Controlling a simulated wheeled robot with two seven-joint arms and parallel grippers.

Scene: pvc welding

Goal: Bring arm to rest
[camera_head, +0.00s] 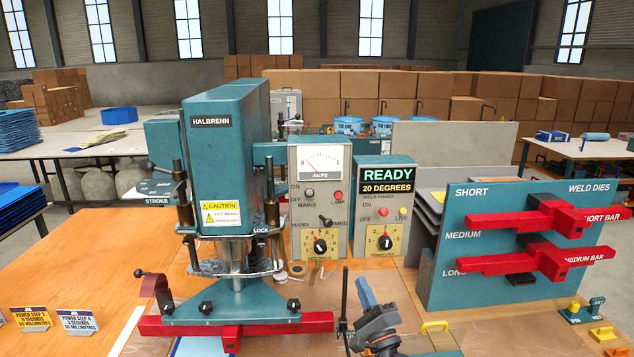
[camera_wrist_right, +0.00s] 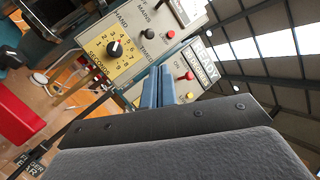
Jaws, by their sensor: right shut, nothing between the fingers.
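My right gripper (camera_head: 363,290) stands at the lower middle of the head view, in front of the control boxes, with its blue fingers pointing up. In the right wrist view its blue fingers (camera_wrist_right: 158,88) are together with nothing between them. They show against the yellow dial panel (camera_wrist_right: 115,48) and the box marked READY (camera_wrist_right: 190,70). The teal HALBRENN press (camera_head: 228,150) stands to the left of the gripper, with a long red bar (camera_head: 180,326) under its foot. My left gripper is not in view.
The weld dies rack (camera_head: 480,215) stands at right, holding red short (camera_head: 545,217) and medium (camera_head: 530,262) bars. A yellow handle (camera_head: 435,326) lies right of the gripper. Step cards (camera_head: 77,322) stand at front left. The wooden table at left (camera_head: 60,265) has free room.

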